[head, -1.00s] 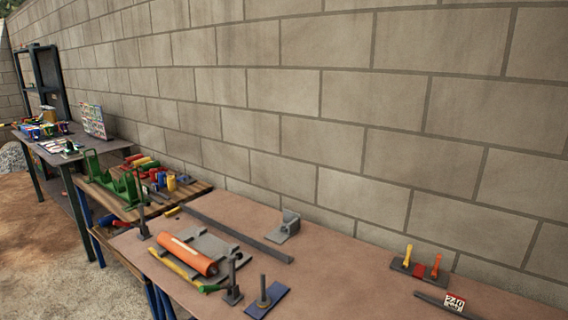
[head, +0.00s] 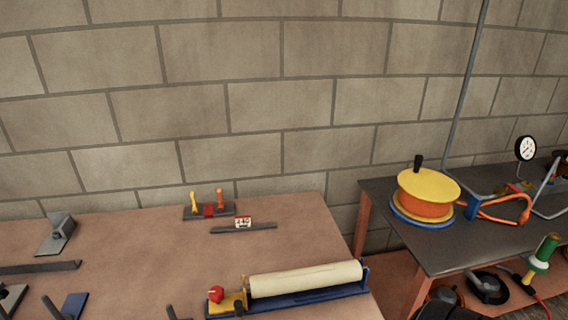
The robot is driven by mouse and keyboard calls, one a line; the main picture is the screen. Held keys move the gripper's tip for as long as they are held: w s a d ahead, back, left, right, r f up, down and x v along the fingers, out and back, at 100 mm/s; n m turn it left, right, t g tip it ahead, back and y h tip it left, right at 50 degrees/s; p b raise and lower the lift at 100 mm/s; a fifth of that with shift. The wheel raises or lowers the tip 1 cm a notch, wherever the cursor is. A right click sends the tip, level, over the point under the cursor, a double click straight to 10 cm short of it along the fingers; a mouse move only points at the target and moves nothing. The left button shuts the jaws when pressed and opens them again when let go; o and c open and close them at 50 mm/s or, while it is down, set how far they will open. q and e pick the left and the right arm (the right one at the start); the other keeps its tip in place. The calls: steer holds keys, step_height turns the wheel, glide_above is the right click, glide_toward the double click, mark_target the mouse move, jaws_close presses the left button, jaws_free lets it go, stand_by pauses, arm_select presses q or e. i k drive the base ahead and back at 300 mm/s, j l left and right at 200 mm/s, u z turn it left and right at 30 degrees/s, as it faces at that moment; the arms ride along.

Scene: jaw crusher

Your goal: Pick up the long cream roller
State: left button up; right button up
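The long cream roller (head: 305,280) lies in the head view on a blue stand (head: 285,301) near the front right of the brown table. It runs left to right, tilted slightly up to the right in the picture. A yellow block (head: 232,303) with a red knob (head: 216,293) sits at its left end.
The brown table (head: 150,245) is mostly clear behind the roller. A small rack with yellow and orange handles (head: 209,211) and a bar with a 240 tag (head: 243,228) lie there. To the right, a dark table (head: 400,250) holds a yellow and orange reel (head: 427,195).

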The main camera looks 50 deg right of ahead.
mark_target(314, 277)
steer(key=z, duration=1.55)
steer(key=u, duration=2.15)
steer(key=z, duration=2.15)
steer(key=l+u, duration=0.45)
steer(key=k+l+u, duration=0.1)
steer(key=l+u, duration=0.35)
